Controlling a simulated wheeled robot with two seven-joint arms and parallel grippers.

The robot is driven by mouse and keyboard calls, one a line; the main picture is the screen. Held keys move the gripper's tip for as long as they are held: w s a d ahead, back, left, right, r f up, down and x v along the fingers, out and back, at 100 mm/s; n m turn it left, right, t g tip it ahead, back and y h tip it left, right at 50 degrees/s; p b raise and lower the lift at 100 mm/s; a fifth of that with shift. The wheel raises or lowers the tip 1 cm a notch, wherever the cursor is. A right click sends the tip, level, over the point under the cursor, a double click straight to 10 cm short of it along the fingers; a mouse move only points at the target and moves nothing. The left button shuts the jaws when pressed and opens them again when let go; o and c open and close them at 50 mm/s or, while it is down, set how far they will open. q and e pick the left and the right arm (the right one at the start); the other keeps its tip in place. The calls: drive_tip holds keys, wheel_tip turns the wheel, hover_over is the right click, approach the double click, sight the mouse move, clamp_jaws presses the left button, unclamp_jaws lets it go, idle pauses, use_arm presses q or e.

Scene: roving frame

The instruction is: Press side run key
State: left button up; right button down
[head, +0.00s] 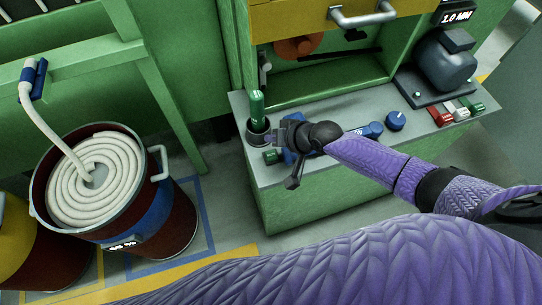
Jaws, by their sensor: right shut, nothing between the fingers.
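A small green key-like block (272,157) sits at the left front of the grey machine ledge, just below my right gripper. I cannot tell if they touch. Red (439,116), white (459,110) and green (476,104) keys stand in a row at the ledge's right end, well clear of the gripper. I cannot tell which one is the side run key. My right gripper (273,138) is shut and empty, pointing left over the ledge's left end. A blue part (290,156) is partly hidden behind it. My left gripper is not in view.
A green-handled tool (257,106) stands in a dark cup (257,132) close to my right gripper. A blue knob (395,120) and grey motor (445,65) are on the ledge (330,112). A drum of coiled hose (165,230) stands left on the floor.

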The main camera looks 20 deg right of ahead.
sight(273, 157)
wheel_tip(273, 157, down, 6)
drive_tip(key=b, duration=0.4)
drive_tip(key=shift+r, duration=0.25)
drive_tip(key=shift+f, duration=0.15)
idle(0.4)
idle(0.8)
